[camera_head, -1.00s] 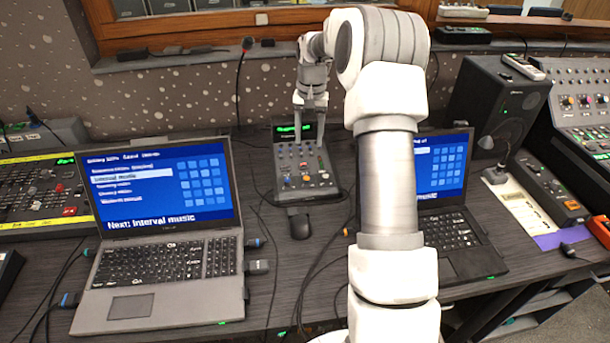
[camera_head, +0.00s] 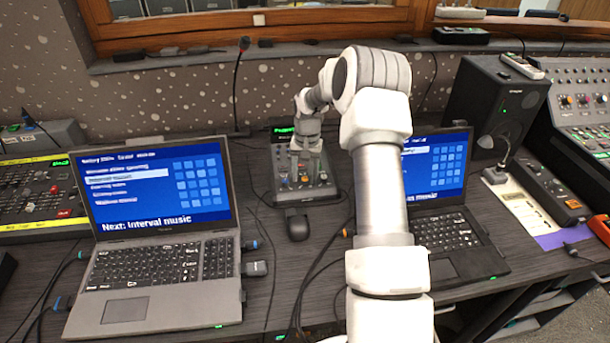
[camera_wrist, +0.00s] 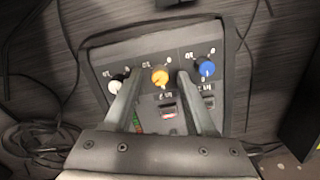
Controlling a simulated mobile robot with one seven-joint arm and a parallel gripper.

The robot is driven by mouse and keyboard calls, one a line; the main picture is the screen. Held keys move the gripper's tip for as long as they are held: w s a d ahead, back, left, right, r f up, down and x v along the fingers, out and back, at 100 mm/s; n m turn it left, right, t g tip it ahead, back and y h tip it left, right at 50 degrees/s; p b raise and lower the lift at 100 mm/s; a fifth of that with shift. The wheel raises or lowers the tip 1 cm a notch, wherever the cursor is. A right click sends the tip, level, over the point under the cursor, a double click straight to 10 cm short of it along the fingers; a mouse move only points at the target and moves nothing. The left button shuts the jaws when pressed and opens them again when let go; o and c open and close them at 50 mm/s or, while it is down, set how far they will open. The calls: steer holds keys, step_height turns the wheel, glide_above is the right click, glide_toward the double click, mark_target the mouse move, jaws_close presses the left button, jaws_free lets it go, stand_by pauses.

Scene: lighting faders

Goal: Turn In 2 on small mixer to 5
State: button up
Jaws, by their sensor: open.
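The small mixer (camera_head: 326,192) is a dark grey box with a lit green display, standing on the desk between two laptops. In the wrist view the mixer (camera_wrist: 103,57) shows upside down, with a white knob (camera_wrist: 118,84), a yellow knob (camera_wrist: 160,76) and a blue knob (camera_wrist: 206,68) in a row. A label that seems to read In 2 is by the yellow knob. My gripper (camera_head: 305,178) is low over the mixer; in the wrist view my gripper (camera_wrist: 158,73) is open, its fingers on either side of the yellow knob. I cannot tell contact or the knob's exact setting.
A left laptop (camera_head: 160,270) and a right laptop (camera_head: 450,230) flank the mixer. A black mouse (camera_head: 297,224) lies in front of it, with cables around. A thin gooseneck microphone (camera_head: 237,90) stands behind left. A black speaker (camera_head: 490,105) stands at the right.

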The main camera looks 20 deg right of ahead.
jaws_close()
steer(key=shift+n, duration=0.3)
steer(key=n+p, duration=0.1)
steer(key=n, duration=0.4)
steer(key=shift+a+n+h, duration=0.1)
steer(key=shift+n+h, duration=0.2)
steer(key=n, duration=0.5)
steer(key=shift+n+h+p, duration=0.3)
steer(key=shift+n+p, duration=0.05)
steer(key=shift+n, duration=0.05)
stand_by(0.4)
jaws_free()
